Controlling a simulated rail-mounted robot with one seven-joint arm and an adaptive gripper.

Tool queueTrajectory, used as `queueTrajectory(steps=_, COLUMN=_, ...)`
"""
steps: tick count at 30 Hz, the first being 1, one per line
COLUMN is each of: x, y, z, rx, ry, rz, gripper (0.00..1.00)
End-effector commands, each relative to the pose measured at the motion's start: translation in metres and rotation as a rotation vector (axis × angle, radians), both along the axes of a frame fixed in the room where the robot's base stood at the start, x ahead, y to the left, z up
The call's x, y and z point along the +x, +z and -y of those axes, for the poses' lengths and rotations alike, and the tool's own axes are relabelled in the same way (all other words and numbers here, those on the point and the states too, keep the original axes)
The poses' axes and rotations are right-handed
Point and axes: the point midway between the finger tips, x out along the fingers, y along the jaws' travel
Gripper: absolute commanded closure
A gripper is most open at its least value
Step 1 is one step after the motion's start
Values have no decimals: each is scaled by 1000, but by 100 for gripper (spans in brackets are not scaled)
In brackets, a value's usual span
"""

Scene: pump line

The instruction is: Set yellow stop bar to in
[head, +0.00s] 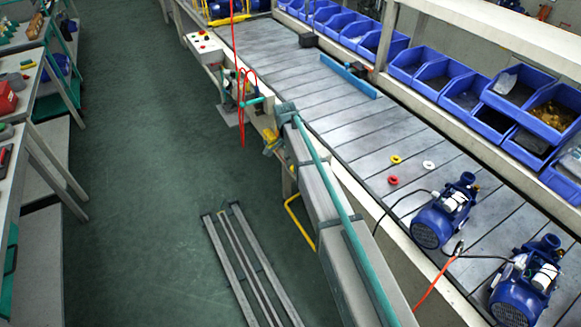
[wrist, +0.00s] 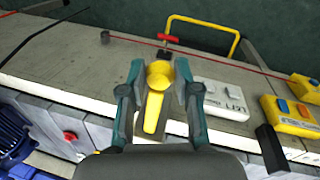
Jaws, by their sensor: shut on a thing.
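In the wrist view, the yellow stop bar (wrist: 155,112) has a round yellow end and a flat tongue pointing toward the conveyor side. My gripper (wrist: 158,82) is shut on its round end, with one teal finger on each side. In the head view, the bar shows as a small yellow piece (head: 270,142) at the conveyor's near edge, beside my teal arm. My arm hides part of that edge. The bar's mount is mostly hidden under it, so I cannot tell its exact setting.
A white labelled block (wrist: 220,100) and a yellow button box (wrist: 290,115) stand right of my gripper. A red T-handle (wrist: 168,39) and a yellow hoop (wrist: 232,35) lie beyond. Blue pumps (head: 447,212) stand on the conveyor (head: 300,90). Blue bins (head: 465,90) line the far side.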

Motion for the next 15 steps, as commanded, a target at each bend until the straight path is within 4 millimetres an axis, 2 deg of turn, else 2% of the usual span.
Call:
queueTrajectory(steps=8, x=31, y=-1, z=46, rx=-1, ry=-4, rz=1, gripper=100)
queueTrajectory(steps=15, x=32, y=0, z=49, rx=-2, ry=-1, rz=2, gripper=100)
